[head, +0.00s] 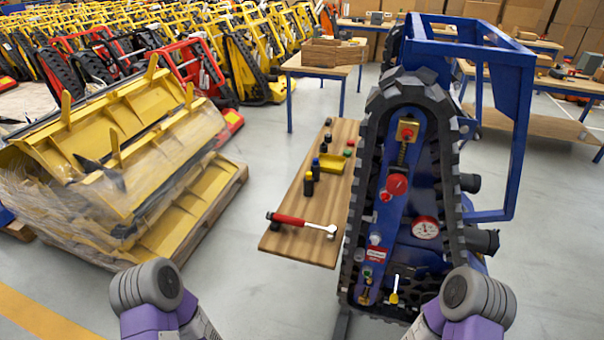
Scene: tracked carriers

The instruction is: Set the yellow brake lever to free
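A blue tracked carrier (393,222) stands upright right of the middle, with a black track around its blue side panel. Low on the carrier is a small yellow lever (394,298) with a pale, roughly upright stem above it; I take it for the brake lever. Its setting and any marking beside it are too small to read. Parts of my two arms, grey rounded joints on purple links, show at the bottom left and bottom right. The right one is just right of the lever in the picture. Neither gripper shows.
The panel also bears a red round knob (397,184), a yellow box with a red button (407,130) and a gauge (425,227). Yellow buckets (150,150) are stacked on a pallet at left.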

